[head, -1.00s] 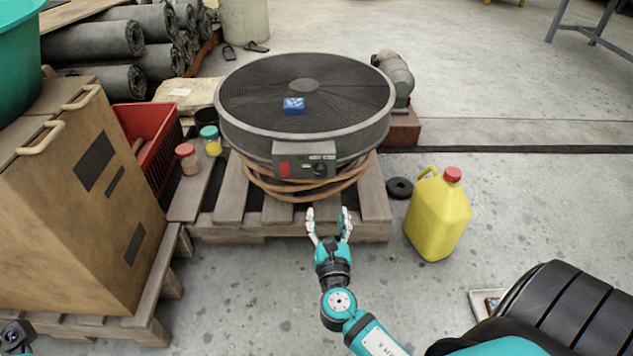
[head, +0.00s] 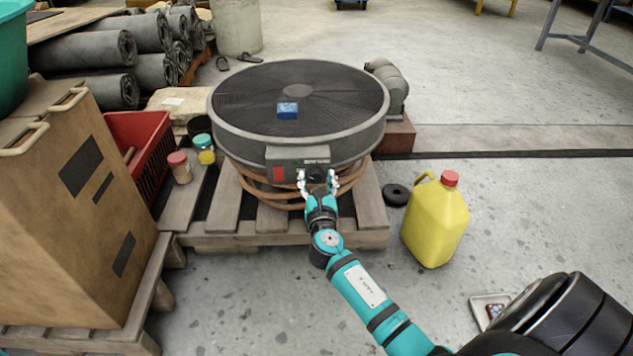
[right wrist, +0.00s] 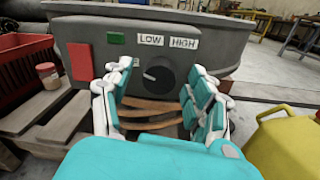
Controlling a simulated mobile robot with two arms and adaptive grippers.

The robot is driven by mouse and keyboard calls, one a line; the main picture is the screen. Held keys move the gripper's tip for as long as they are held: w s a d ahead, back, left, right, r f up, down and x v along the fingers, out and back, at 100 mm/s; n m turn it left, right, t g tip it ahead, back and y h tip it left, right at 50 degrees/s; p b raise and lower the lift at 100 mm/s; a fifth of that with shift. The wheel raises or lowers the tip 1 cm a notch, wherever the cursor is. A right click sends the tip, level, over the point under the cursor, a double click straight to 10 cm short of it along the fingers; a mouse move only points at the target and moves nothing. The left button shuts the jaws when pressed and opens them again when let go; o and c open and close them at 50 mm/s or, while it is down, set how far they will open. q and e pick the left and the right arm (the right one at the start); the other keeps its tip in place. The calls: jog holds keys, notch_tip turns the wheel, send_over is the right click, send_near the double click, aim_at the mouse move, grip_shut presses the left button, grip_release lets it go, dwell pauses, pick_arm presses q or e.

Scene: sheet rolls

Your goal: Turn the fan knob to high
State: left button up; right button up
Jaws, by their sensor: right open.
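The fan (head: 230,125) is a large round dark-grilled drum with a control box (head: 283,155) on its front. In the right wrist view the box (right wrist: 80,30) carries a black knob (right wrist: 160,76), with LOW and HIGH labels (right wrist: 183,43) above it. The knob's white mark points left, away from HIGH. My right gripper (head: 317,178) is in front of the box; it also shows in the right wrist view (right wrist: 153,88). It is open, its fingers on either side of the knob, and I cannot tell whether they touch it. My left gripper is out of view.
The fan stands on a wooden pallet (head: 255,226). A yellow jug (head: 435,225) stands right of it, near a black ring (head: 396,194). A red crate (head: 140,145), two small jars and a large cardboard box (head: 75,220) are to the left.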

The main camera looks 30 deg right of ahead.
jog(key=c, duration=1.1)
jog(key=shift+c, duration=0.2)
